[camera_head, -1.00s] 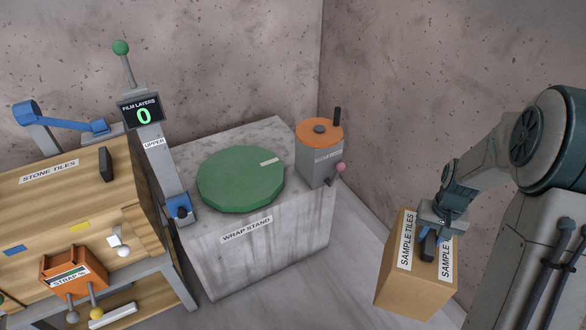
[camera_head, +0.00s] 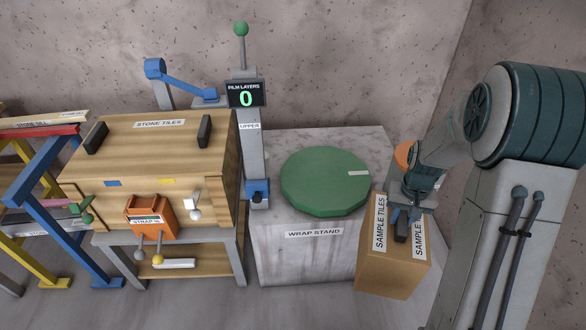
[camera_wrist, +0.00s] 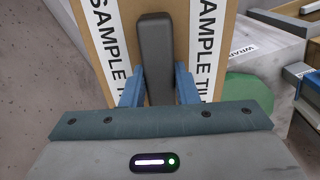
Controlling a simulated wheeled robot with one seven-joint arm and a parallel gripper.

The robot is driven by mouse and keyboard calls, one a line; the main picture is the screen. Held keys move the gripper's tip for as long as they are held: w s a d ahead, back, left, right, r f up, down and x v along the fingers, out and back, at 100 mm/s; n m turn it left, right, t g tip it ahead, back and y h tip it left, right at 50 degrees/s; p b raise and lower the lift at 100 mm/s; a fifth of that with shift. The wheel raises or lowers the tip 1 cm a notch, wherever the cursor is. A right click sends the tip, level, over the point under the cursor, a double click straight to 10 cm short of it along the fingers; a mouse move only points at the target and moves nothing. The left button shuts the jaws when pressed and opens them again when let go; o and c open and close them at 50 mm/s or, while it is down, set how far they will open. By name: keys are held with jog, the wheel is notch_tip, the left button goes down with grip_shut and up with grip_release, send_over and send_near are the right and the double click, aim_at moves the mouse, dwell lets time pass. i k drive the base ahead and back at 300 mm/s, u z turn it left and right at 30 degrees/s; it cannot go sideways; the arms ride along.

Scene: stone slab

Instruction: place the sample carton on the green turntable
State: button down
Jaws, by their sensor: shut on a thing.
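The sample carton (camera_head: 378,277) is a brown box with white "SAMPLE TILES" labels and a dark handle on top. It stands out in front of the right side of the wrap stand. My gripper (camera_head: 402,228) is shut on the carton's dark handle, which also shows between the blue fingers in the wrist view (camera_wrist: 156,60). I cannot tell how far the carton is above the floor. The green turntable (camera_head: 325,182) lies flat and empty on the wrap stand, left of and beyond the carton. Part of it shows in the wrist view (camera_wrist: 247,92).
The wrap stand (camera_head: 300,252) is a grey stone block. An orange-topped post (camera_head: 402,156) at its right is mostly hidden by my arm. The upright with the "FILM LAYERS 0" display (camera_head: 246,94) stands at its left. A wooden stone tiles crate (camera_head: 130,150) is further left.

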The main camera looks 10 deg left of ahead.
aim_at(326, 174)
jog(key=u, duration=0.4)
jog(key=i, duration=1.4)
jog(key=u, duration=0.2)
